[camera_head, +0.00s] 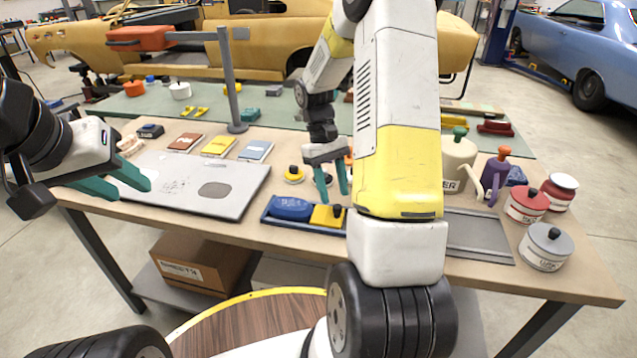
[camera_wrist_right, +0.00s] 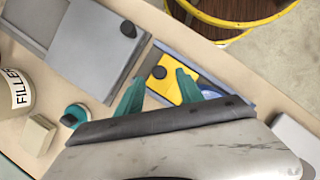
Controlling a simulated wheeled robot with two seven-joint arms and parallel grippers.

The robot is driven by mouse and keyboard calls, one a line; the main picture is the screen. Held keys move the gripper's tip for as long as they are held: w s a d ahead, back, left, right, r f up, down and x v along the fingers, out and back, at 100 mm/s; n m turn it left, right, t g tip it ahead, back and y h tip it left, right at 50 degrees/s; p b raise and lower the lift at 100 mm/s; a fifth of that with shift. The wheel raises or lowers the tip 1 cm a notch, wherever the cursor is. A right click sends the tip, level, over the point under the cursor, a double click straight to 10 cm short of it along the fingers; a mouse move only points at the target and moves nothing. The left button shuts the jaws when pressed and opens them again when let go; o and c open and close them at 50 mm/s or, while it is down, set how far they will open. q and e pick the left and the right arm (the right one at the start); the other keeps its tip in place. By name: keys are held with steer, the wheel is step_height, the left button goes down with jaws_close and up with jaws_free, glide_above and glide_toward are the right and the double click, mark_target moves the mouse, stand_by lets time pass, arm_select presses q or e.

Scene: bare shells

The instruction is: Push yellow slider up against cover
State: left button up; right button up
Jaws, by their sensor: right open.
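The yellow slider (camera_head: 324,217), with a dark knob, sits in a blue tray (camera_head: 270,221) beside a blue block (camera_head: 291,207). The right wrist view also shows the yellow slider (camera_wrist_right: 187,91) between my right gripper's fingers in the picture. A grey plate with a dark knob, seemingly the cover (camera_wrist_right: 92,55), lies to its left there, with a gap between them. My arm hides this plate in the head view. My right gripper (camera_head: 333,192) is open, pointing down just above the yellow slider; contact is unclear. My left gripper (camera_head: 134,189) is open and empty over the table's left side.
A grey board (camera_head: 245,185) lies left of the tray. A grey recessed panel (camera_head: 478,240) lies right of my arm. A grey lidded pot (camera_head: 546,248), a red pot (camera_head: 527,205) and a cream canister (camera_head: 458,160) stand at the right. Small coloured boxes lie behind the board.

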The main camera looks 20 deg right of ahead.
steer(key=shift+v, duration=2.3)
steer(key=s+a+r+m+t+y, duration=0.1)
steer(key=s+a+r+t, duration=0.4)
steer(key=s+r, duration=0.3)
steer(key=s+a+r+m+t+y, duration=0.1)
steer(key=s+a+r+t+y, duration=0.1)
steer(key=s+a+r+t, duration=0.3)
steer(key=s+r, duration=0.4)
steer(key=shift+r, duration=0.35)
steer(key=shift+a, duration=0.1)
